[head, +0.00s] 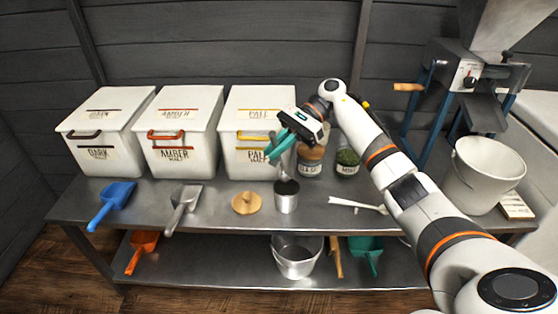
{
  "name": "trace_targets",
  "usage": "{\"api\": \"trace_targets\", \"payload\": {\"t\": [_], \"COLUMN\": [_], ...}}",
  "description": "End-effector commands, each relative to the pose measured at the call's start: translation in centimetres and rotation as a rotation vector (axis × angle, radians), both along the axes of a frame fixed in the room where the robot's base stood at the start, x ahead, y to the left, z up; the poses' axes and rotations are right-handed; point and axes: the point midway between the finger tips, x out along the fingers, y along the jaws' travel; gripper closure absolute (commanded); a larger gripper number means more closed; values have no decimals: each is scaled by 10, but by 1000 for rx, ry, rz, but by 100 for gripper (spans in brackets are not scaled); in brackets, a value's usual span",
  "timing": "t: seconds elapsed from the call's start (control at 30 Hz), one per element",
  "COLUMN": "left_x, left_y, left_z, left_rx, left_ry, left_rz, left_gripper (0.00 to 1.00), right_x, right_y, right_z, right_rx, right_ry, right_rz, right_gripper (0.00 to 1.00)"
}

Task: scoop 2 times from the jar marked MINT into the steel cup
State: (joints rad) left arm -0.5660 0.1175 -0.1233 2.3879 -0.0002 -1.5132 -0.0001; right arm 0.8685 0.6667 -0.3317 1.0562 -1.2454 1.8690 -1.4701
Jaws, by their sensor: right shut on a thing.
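The jar marked MINT (347,163) stands on the bench, with green contents showing and no lid on it. The steel cup (286,203) stands upright further left and nearer the front; its inside looks dark. My right gripper (277,148), with teal fingers, is above the cup, pointing down and left. It is shut on a greyish thing, probably a scoop, whose lower part shows just over the cup; its shape and any load are unclear. My left gripper is out of view.
A second jar (311,166) with brownish contents or top stands left of MINT. A round wooden lid (246,203) lies left of the cup. A white scoop-like tool (357,205) lies right. White bins (186,140) line the back left; a bucket (482,172) stands right.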

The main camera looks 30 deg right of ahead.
Motion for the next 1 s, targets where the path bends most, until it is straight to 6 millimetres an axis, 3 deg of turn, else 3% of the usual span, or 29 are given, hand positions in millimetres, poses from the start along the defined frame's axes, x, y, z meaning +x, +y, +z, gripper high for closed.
{"api": "trace_targets", "payload": {"t": [0.33, 0.43, 0.57, 0.7, 1.0], "left_x": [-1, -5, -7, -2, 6], "left_y": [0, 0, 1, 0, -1], "left_z": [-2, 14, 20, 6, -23], "left_rx": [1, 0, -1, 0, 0], "left_ry": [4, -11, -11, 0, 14], "left_rz": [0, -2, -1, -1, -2], "left_gripper": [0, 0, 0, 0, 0], "right_x": [0, -1, -2, -3, -3], "right_y": [0, 1, 4, 6, 9], "right_z": [2, 4, 13, 19, 24], "right_rx": [-45, -136, -362, -552, -787], "right_ry": [-18, -54, -137, -202, -283], "right_rz": [1, 2, 2, 2, 1], "right_gripper": [100, 100, 100, 100, 100]}}
